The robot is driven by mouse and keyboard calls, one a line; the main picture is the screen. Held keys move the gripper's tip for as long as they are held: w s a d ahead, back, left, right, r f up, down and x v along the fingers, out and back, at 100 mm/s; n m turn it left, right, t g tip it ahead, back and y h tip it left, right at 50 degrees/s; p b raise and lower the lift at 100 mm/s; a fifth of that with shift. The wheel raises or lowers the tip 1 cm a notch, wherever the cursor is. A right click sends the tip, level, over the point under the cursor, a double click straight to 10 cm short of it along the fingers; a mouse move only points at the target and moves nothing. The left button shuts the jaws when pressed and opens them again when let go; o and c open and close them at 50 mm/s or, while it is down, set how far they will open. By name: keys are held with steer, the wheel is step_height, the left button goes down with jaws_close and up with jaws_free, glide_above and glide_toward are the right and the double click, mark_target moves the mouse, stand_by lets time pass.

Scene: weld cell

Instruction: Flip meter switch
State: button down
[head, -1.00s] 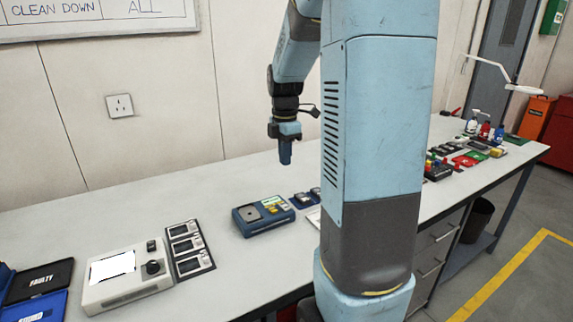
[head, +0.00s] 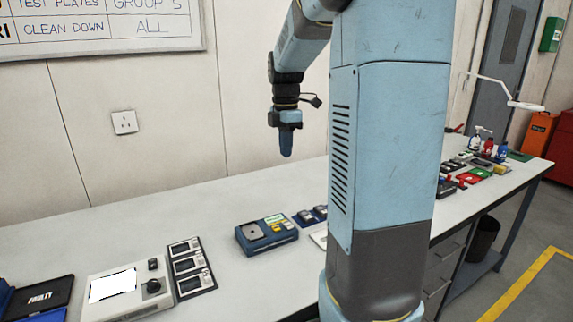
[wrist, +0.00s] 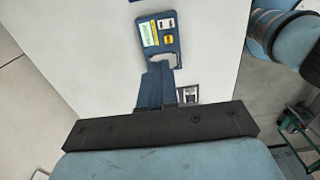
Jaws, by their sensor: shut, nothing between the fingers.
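A pale meter box (head: 128,292) with a blank white display stands at the lower left of the head view. It has a small black switch (head: 153,264) at its upper right corner and a black round knob below. The switch's position is too small to tell. My gripper (head: 286,155) is shut and empty, pointing down, high above the bench and well to the right of the meter box. In the wrist view my gripper (wrist: 155,80) is in front of a blue unit and hides part of it. The meter box does not show clearly there.
A dark blue unit (head: 265,235) with a grey disc and yellow parts sits mid-bench. A black plate with several small panels (head: 191,267) adjoins the meter box. A black tray marked FAULTY (head: 40,298) lies at the left. The bench (head: 110,220) behind is clear.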

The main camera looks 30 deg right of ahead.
step_height(320, 180, up, 6)
steer(key=w, duration=0.1)
steer(key=shift+r, duration=0.15)
stand_by(0.5)
